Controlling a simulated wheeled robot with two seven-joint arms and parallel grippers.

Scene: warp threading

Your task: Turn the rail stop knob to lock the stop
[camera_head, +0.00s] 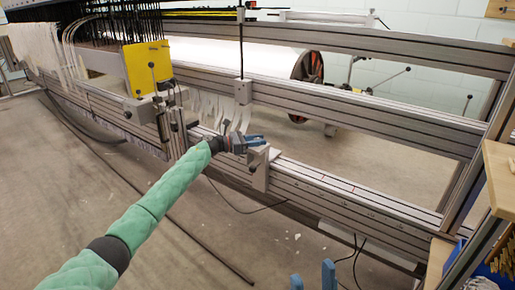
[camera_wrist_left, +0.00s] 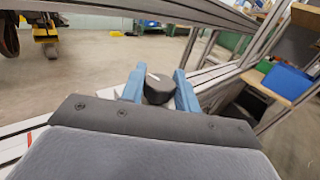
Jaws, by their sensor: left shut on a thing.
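The rail stop (camera_head: 260,172) is a pale grey block on the front rail (camera_head: 330,190), right of the yellow plate. My left gripper (camera_head: 256,141) is at the top of the stop, with its blue fingers pointing right. In the left wrist view, the left gripper (camera_wrist_left: 158,90) has its fingers on either side of a dark round knob (camera_wrist_left: 157,91) with a white mark on it. The fingers are closed on the knob, which the gripper hides in the head view. My right gripper (camera_head: 313,278) shows only two blue fingertips at the bottom edge, apart and empty.
A yellow plate (camera_head: 148,68) stands on the machine left of the stop, near hanging threads. The rail to the right is clear up to an upright post (camera_head: 475,150). A wooden shelf with a blue bin (camera_wrist_left: 288,80) is at the right. Cables lie on the floor.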

